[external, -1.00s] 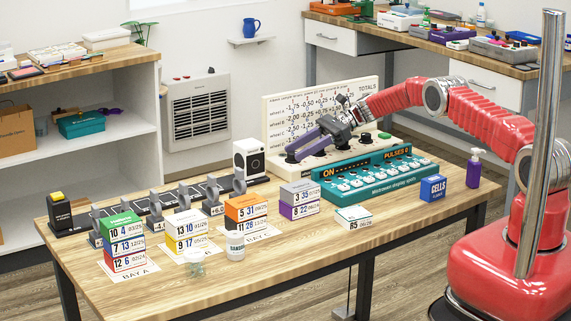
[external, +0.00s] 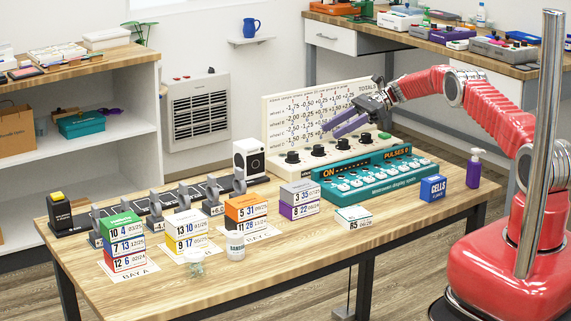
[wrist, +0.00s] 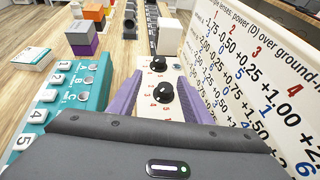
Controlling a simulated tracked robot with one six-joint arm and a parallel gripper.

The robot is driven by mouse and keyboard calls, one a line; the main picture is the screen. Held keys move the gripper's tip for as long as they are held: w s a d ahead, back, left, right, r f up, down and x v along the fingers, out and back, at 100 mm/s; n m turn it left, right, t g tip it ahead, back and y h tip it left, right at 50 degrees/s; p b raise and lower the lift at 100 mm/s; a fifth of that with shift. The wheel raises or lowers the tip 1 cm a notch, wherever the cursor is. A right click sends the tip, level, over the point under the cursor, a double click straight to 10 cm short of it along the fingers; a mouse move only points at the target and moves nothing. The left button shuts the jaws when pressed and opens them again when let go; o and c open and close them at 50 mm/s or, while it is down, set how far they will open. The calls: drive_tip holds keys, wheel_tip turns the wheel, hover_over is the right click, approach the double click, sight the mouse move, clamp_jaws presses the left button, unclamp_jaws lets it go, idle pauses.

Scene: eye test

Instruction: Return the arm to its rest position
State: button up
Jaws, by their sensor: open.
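My red arm (external: 490,105) reaches left from the right side. My gripper (external: 338,125) with purple fingers is open and empty, raised above the white knob panel (external: 362,148) and in front of the lens power chart (external: 290,113). In the wrist view my gripper (wrist: 152,92) shows its two purple fingers apart. Black knobs (wrist: 162,93) of the panel show between and beyond them, and nothing is held. The chart (wrist: 250,60) stands close on the right in the wrist view.
A teal display system (external: 375,178) stands in front of the panel. Stacked boxes (external: 246,212), a blue cells box (external: 433,188) and a purple bottle (external: 474,170) stand on the wooden table (external: 310,265). A black lens bench (external: 205,190) lies at the left.

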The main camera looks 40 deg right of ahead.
idle(0.4)
drive_tip(key=shift+a+r, duration=0.15)
drive_tip(key=shift+r, duration=0.4)
drive_tip(key=s+a+r+n+h, duration=0.2)
drive_tip(key=s+r+n+h, duration=0.1)
drive_tip(key=s+r, duration=0.4)
drive_tip(key=s+a+r+n+h, duration=0.2)
drive_tip(key=s+r+n, duration=0.25)
drive_tip(key=r, duration=0.55)
drive_tip(key=s+r+n+h, duration=0.2)
drive_tip(key=s+r, duration=0.1)
drive_tip(key=s, duration=0.6)
drive_tip(key=s+r+n+h, duration=0.2)
drive_tip(key=s+r+n, duration=0.1)
drive_tip(key=s, duration=0.5)
drive_tip(key=s+d+f+n+t+h, duration=0.1)
drive_tip(key=s+f+n+h, duration=0.1)
drive_tip(key=s, duration=0.9)
drive_tip(key=s+d+f+n+t+h, duration=0.2)
drive_tip(key=s+n, duration=0.3)
drive_tip(key=s, duration=0.6)
drive_tip(key=shift+n, duration=0.25)
